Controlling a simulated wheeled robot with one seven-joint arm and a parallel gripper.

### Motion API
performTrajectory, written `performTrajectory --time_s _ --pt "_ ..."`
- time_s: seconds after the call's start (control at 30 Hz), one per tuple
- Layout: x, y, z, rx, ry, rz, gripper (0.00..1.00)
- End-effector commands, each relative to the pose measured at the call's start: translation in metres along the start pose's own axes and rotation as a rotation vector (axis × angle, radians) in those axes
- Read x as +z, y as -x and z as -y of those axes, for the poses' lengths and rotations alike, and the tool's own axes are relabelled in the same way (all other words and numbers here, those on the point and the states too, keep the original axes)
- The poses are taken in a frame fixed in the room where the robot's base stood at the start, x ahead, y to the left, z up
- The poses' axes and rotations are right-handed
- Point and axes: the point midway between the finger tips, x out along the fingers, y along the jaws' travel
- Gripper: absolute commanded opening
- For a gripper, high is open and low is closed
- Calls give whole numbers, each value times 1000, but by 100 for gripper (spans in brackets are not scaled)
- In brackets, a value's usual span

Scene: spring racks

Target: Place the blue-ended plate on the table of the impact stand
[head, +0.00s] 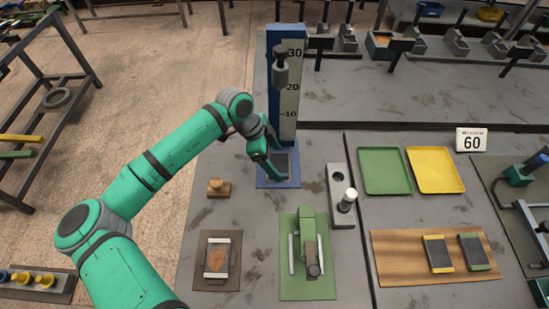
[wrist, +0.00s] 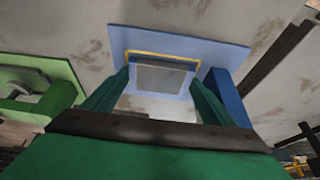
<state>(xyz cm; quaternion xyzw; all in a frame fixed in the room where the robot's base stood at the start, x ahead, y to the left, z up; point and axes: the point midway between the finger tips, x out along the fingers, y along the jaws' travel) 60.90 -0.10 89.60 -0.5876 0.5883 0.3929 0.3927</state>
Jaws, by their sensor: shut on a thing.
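The impact stand has a tall blue column with a white scale (head: 291,95), and its light-blue base, or table (head: 265,182), is at the column's foot. It also shows in the wrist view (wrist: 205,52), with a yellow outline around the plate area. My gripper (head: 274,163) is low over this table. It is shut on the blue-ended plate, a grey slab with a dark blue end (wrist: 165,78), held between the fingers (wrist: 160,88). The plate lies over the yellow-outlined area. I cannot tell whether it touches the table. Fingers partly hide it in the head view.
A dark drop weight (head: 281,72) hangs on the column above my gripper. A wooden board (head: 400,270) holds a yellow-ended plate (head: 438,254) and a green-ended plate (head: 475,252). Green (head: 385,171) and yellow (head: 434,170) trays lie right. A green fixture (head: 308,255) stands in front.

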Motion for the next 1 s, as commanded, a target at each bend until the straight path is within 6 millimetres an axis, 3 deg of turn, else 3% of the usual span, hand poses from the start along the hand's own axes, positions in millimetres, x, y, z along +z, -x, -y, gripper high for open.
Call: performTrajectory --time_s 0.27,0.3,0.7,0.83,1.0 --pt "3 -1 0 -3 4 -1 25" --pt "4 -1 0 -2 4 0 85" --pt "2 3 0 -2 3 1 86" --pt "2 19 0 -3 4 2 86" --pt "1 52 1 -3 2 2 86"
